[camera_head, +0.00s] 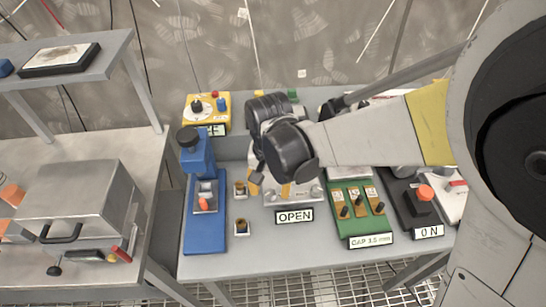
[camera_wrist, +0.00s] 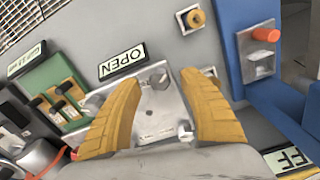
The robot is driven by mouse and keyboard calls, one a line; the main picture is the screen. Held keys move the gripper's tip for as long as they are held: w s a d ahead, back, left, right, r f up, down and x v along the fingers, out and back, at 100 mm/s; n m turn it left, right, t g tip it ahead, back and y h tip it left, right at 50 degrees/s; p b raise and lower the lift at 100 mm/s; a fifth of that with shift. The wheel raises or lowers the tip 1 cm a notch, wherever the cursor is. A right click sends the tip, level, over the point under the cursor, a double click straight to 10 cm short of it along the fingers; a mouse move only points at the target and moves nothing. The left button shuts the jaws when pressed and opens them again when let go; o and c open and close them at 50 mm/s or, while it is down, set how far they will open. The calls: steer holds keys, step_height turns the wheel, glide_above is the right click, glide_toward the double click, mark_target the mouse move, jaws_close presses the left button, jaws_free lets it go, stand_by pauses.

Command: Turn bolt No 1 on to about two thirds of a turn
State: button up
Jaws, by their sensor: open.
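A metal plate (camera_wrist: 160,110) with bolts lies behind the OPEN label (camera_head: 294,216) on the bench; its front edge shows in the head view (camera_head: 290,201). In the wrist view, a hex-headed bolt (camera_wrist: 158,81) stands on the plate near the label, and another bolt (camera_wrist: 185,132) is closer to my palm. I cannot read which is No 1. My gripper (camera_wrist: 160,84) is open, its two yellow fingers spread on either side of the first bolt, with visible gaps. In the head view my wrist hides most of the plate and the fingers.
A green block with levers (camera_head: 357,207) and an ON box with an orange knob (camera_head: 425,193) stand right. A yellow box (camera_head: 207,109) is behind.

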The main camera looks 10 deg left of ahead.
mark_target(271, 193)
step_height(271, 193, up, 10)
steer(key=shift+r, duration=0.15)
steer(key=shift+d, duration=0.1)
steer(key=s+d+r+t, duration=0.2)
steer(key=d+t, duration=0.1)
steer(key=d, duration=0.9)
steer(key=s+d+r+t, duration=0.2)
steer(key=s+d+t, duration=0.1)
steer(key=d, duration=1)
steer(key=shift+s+d+t, duration=0.2)
steer(key=shift+d+t, duration=0.05)
steer(key=shift+t, duration=0.35)
